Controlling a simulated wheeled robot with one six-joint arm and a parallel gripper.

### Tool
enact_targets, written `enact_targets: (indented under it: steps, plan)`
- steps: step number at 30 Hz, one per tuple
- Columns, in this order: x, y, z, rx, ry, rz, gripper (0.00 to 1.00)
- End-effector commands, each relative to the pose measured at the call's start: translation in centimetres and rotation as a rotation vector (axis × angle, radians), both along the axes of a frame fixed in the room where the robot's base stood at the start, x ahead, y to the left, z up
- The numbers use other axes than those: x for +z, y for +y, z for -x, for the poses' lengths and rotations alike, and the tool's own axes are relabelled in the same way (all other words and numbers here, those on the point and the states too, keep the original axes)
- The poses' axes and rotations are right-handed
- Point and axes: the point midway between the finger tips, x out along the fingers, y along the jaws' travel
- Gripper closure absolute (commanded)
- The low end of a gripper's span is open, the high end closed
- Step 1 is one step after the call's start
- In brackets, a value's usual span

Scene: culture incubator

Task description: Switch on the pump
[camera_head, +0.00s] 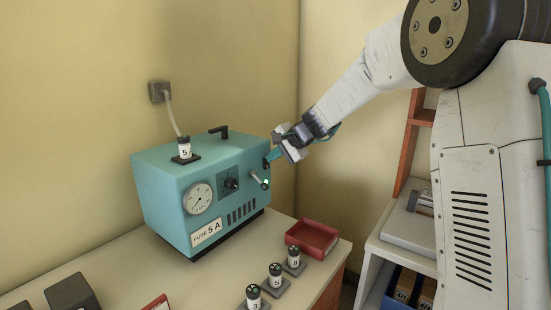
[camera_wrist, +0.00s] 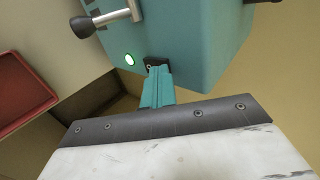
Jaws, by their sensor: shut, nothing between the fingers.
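The pump is a teal box (camera_head: 165,185) on the bench with a round gauge (camera_head: 198,198), a dark knob (camera_head: 231,183) and a "FUSE 5 A" label (camera_head: 206,232). A metal lever (camera_head: 257,179) with a dark end is on its front; in the wrist view the lever (camera_wrist: 110,17) is at the upper left. A green lamp (camera_wrist: 129,60) beside it looks lit. My gripper (camera_head: 270,157) is shut and empty at the upper right of the pump's front. In the wrist view its teal fingertips (camera_wrist: 157,74) are at a small black part (camera_wrist: 152,62); contact is unclear.
A fuse marked 5 (camera_head: 184,148) stands on the pump's top, with a cable to a wall socket (camera_head: 159,92). Fuses marked 3 (camera_head: 253,296), 6 (camera_head: 275,275) and 8 (camera_head: 293,260) stand in front. A red tray (camera_head: 312,238) is at the bench's right edge.

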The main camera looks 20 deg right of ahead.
Motion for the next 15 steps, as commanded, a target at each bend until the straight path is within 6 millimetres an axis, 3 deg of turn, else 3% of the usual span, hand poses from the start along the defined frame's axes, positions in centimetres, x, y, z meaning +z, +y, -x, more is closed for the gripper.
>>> enact_targets:
  steps: [15]
  plan:
    - [1.0, 0.0, 0.0, 0.000, 0.000, 0.002, 1.00]
